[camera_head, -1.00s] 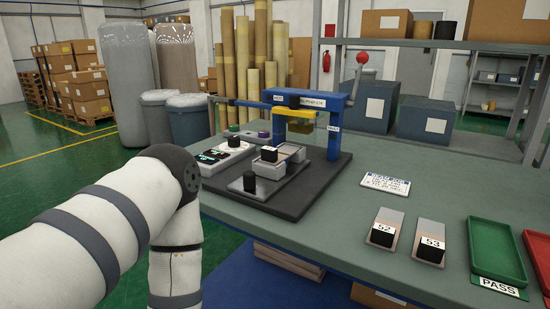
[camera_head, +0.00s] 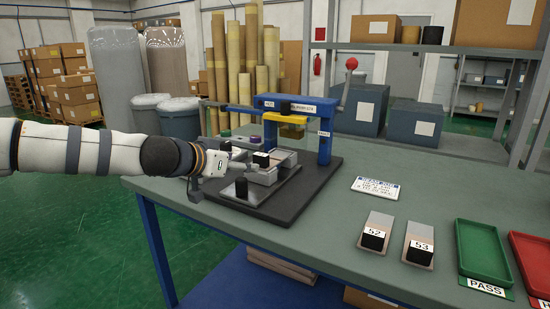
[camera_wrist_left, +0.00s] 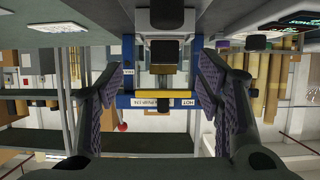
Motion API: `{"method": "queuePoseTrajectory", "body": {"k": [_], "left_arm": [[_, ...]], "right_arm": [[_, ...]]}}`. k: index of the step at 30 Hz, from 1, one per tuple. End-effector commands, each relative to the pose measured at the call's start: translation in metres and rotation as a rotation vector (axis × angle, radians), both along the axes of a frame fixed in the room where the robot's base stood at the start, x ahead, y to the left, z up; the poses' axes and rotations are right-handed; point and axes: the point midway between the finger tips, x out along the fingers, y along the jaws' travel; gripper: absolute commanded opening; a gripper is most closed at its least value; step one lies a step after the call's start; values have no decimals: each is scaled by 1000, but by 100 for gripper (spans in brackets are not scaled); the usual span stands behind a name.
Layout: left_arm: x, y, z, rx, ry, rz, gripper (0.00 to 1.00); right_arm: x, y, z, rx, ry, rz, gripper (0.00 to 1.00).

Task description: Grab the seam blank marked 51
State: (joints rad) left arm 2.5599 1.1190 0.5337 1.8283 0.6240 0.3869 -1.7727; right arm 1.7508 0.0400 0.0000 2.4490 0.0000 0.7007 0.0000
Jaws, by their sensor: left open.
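A blank with a black block and a pale label (camera_head: 261,158) sits in the grey holder of the press fixture; its number is too small to read, and no 51 is legible anywhere. In the wrist view, a black block (camera_wrist_left: 166,54) shows between the fingers, ahead of them. My left gripper (camera_head: 238,166) is beside the fixture, just left of the labelled block. In the wrist view my left gripper (camera_wrist_left: 162,45) has its fingers spread, with nothing held. Blanks marked 52 (camera_head: 376,233) and 53 (camera_head: 420,242) lie on the table.
The blue press frame (camera_head: 325,138) with a red-knobbed lever (camera_head: 351,64) stands behind the holder on a dark base (camera_head: 295,212). A sign (camera_head: 375,187), green tray (camera_head: 483,252) and red tray (camera_head: 533,262) lie right.

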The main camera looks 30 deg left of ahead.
Motion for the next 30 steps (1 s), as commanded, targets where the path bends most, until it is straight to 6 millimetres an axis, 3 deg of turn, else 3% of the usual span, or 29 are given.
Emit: {"method": "queuePoseTrajectory", "body": {"k": [2,9,21,30], "left_arm": [[2,9,13,0,-29,7,60],[47,7,-19,3,-14,8,60],[108,-2,-27,5,-27,8,60],[116,-3,-23,2,-36,6,60]], "right_arm": [[-1,0,0,0,3,0,40],[-33,0,-30,0,119,0,40],[-52,0,-49,-1,180,2,40],[-52,0,-50,-1,181,2,40]]}}
